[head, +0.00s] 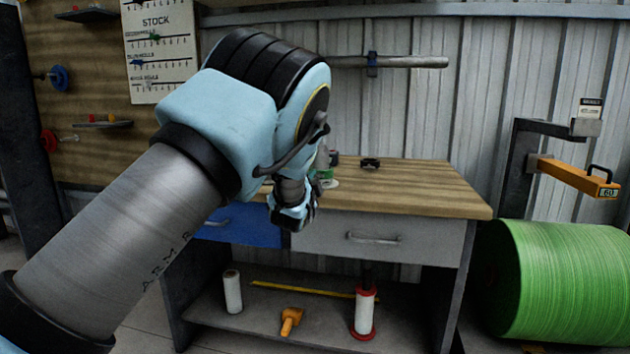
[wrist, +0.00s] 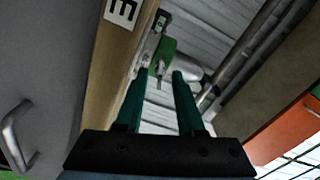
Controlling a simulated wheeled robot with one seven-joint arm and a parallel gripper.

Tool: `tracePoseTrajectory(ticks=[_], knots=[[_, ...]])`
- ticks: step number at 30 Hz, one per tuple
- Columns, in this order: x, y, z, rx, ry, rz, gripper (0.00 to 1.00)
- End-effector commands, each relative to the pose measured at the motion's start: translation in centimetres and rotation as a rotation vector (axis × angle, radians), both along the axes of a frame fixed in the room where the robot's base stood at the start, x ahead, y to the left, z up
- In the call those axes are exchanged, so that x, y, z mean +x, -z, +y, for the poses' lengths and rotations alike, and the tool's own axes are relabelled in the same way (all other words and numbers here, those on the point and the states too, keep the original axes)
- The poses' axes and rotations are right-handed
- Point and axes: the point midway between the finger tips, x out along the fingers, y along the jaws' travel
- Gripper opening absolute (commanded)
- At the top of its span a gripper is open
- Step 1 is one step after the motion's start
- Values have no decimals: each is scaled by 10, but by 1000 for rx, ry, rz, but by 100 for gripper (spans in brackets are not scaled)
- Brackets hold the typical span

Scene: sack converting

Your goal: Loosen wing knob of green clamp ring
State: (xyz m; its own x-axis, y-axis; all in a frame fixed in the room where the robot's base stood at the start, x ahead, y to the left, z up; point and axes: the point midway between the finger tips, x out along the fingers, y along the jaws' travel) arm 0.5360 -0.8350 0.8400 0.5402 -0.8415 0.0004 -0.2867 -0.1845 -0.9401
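In the wrist view a green clamp part (wrist: 168,48) lies ahead, beside the wooden bench edge. A small pale metal piece (wrist: 158,68), possibly its wing knob, shows on its near side. In the head view a small green part (head: 326,175) sits on the bench top, partly hidden behind my arm. My gripper (wrist: 159,74) has two teal fingers standing apart, with nothing seen held between them. The fingertips appear just short of the green part; contact cannot be told. In the head view my gripper (head: 292,218) is in front of the bench's front edge.
The wooden bench (head: 420,185) has a grey drawer (head: 370,240) and a blue drawer (head: 240,226). A wall bar (head: 415,62) carries a blue ring (head: 372,64). A large green roll (head: 565,280) and an orange arm (head: 575,178) stand at the right.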

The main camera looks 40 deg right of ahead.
Motion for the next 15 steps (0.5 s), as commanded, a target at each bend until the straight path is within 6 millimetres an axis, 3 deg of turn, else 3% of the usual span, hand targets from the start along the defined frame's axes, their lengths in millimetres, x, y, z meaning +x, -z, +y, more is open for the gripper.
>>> tracePoseTrajectory(ticks=[4, 14, 15], knots=[[6, 0, -10, 0, 0, 0, 38], [8, 0, -12, 0, 0, 1, 38], [8, 0, -12, 0, 0, 1, 33]])
